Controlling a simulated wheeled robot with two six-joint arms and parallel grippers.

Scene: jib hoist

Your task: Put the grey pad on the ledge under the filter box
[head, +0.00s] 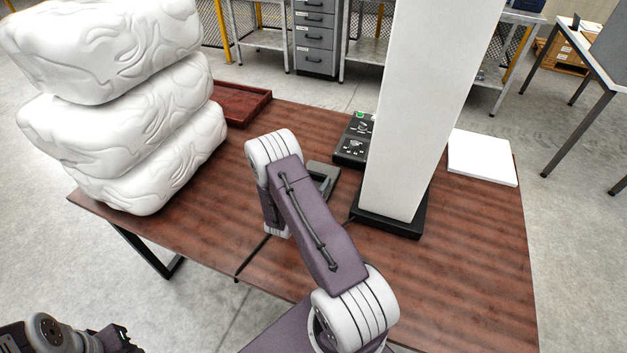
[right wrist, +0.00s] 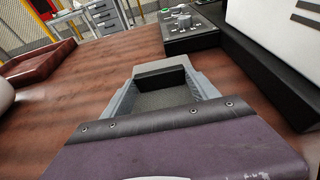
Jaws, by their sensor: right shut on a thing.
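My right gripper (right wrist: 162,85) points away over the brown table, with its light grey fingers around a dark grey piece (right wrist: 165,97) that I take for the grey pad. The fingers and the dark piece also show in the head view (head: 322,178), partly covered by my arm. A tall white box (head: 415,110), probably the filter box, stands to the right of the gripper on a wider black base (head: 405,226). In the right wrist view the box (right wrist: 270,15) has dark slots. I cannot make out a separate ledge. My left arm shows at bottom left, its fingers out of view.
A black control panel (head: 354,140) with a green button sits beyond the gripper, left of the white box. Stacked white bags (head: 120,110) and a red tray (head: 240,102) are at left. A white flat slab (head: 482,157) lies at right. The front-right table (head: 470,270) is clear.

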